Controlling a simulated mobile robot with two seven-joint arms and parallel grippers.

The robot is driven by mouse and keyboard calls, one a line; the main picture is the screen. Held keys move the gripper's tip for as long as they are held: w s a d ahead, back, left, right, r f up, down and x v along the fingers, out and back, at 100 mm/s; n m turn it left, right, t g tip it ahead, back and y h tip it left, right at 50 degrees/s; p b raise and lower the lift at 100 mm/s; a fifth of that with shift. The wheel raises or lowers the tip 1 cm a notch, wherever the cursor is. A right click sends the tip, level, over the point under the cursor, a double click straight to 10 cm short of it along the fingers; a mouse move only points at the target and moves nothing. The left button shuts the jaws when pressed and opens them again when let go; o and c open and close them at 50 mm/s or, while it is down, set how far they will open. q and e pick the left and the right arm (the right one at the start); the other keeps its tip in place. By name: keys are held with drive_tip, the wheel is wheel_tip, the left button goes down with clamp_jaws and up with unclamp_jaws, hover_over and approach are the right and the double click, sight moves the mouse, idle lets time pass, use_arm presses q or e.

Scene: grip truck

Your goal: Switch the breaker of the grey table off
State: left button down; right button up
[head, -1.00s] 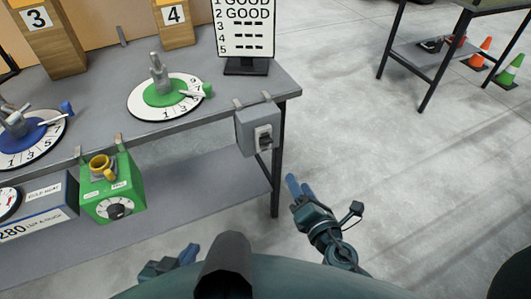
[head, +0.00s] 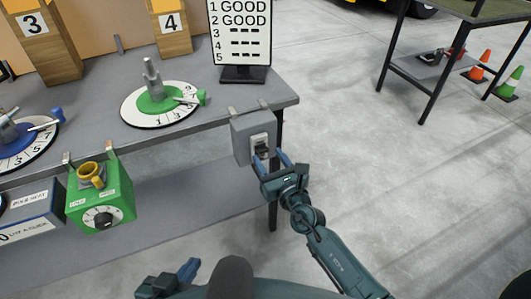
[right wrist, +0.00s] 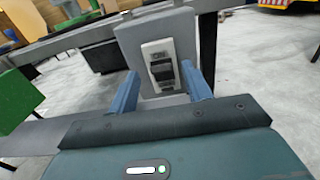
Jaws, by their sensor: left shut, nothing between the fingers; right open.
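The breaker is a grey box (head: 243,136) hung by clips on the front edge of the grey table (head: 212,107), near its right corner. Its dark switch lever (head: 261,149) sits in a pale plate on the box's front. The right wrist view shows the lever (right wrist: 162,71) in the plate, between my fingers. My right gripper (head: 271,160) is open in front of the breaker, one blue finger on each side of the plate; I cannot tell whether it touches. My left gripper (head: 190,270) is shut and empty, low at the bottom of the head view.
Dials with a green disc (head: 158,101) and a blue disc (head: 18,137) sit on the table, with a score board (head: 241,36) behind.

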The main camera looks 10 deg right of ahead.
sight(264, 150)
drive_tip(key=shift+x, duration=1.15)
drive_tip(key=shift+w+a, duration=0.1)
drive_tip(key=shift+w, duration=0.25)
